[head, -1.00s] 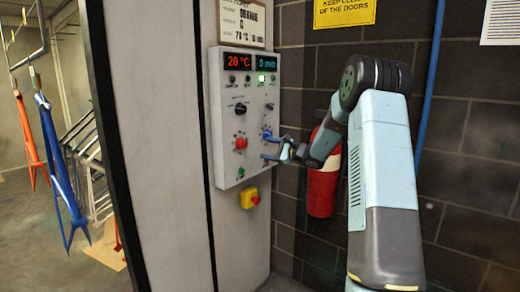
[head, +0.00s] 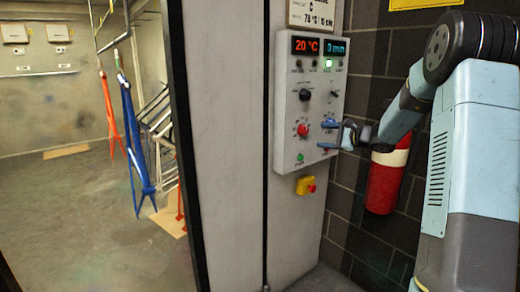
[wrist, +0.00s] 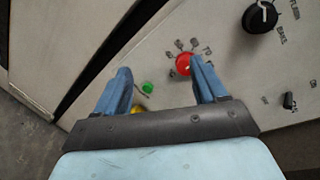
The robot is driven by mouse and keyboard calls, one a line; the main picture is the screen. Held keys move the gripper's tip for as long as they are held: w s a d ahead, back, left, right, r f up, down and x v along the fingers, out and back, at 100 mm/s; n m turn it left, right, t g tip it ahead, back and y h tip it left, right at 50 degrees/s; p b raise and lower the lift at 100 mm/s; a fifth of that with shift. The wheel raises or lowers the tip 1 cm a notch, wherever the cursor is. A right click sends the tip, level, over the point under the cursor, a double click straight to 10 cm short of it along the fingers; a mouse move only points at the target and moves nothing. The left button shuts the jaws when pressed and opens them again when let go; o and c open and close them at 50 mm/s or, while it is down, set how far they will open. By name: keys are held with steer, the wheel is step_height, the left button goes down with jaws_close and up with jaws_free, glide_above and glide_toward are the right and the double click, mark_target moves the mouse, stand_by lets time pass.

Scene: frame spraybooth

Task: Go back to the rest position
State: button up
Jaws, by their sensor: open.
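My gripper (head: 328,135) is in front of the lower right part of the grey control panel (head: 283,105). Its two blue fingers are apart and empty in the wrist view (wrist: 160,80). The red knob (head: 303,130) on the panel shows beside the right fingertip in the wrist view (wrist: 184,64). I cannot tell whether that finger touches it. The green button (wrist: 147,88) appears between the fingers. My arm reaches in from the right, bent at the elbow. The panel displays read 20 °C and 0 min.
A yellow box with a red button (head: 306,185) sits below the panel. A red fire extinguisher (head: 384,185) hangs on the dark block wall behind my arm. At left, past the dark door edge (head: 184,150), hang a blue frame (head: 137,140) and an orange frame (head: 109,115).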

steer(key=s+a+r+n+g+h, duration=0.2)
steer(key=s+a+n+g, duration=0.3)
steer(key=s, duration=0.7)
steer(key=s+a+r+n+g+h, duration=0.3)
steer(key=s+a, duration=0.4)
steer(key=s, duration=0.6)
steer(key=s+d+f+n+t+h, duration=0.1)
steer(key=s+d+n+h, duration=0.2)
steer(key=s, duration=0.8)
steer(key=s+d+f+n+t+h, duration=0.1)
steer(key=s+d+n+h, duration=0.2)
steer(key=s, duration=0.9)
steer(key=shift+s+d+f+n+h, duration=0.15)
steer(key=shift+s+d+n+h, duration=0.15)
steer(key=shift+d+n, duration=0.3)
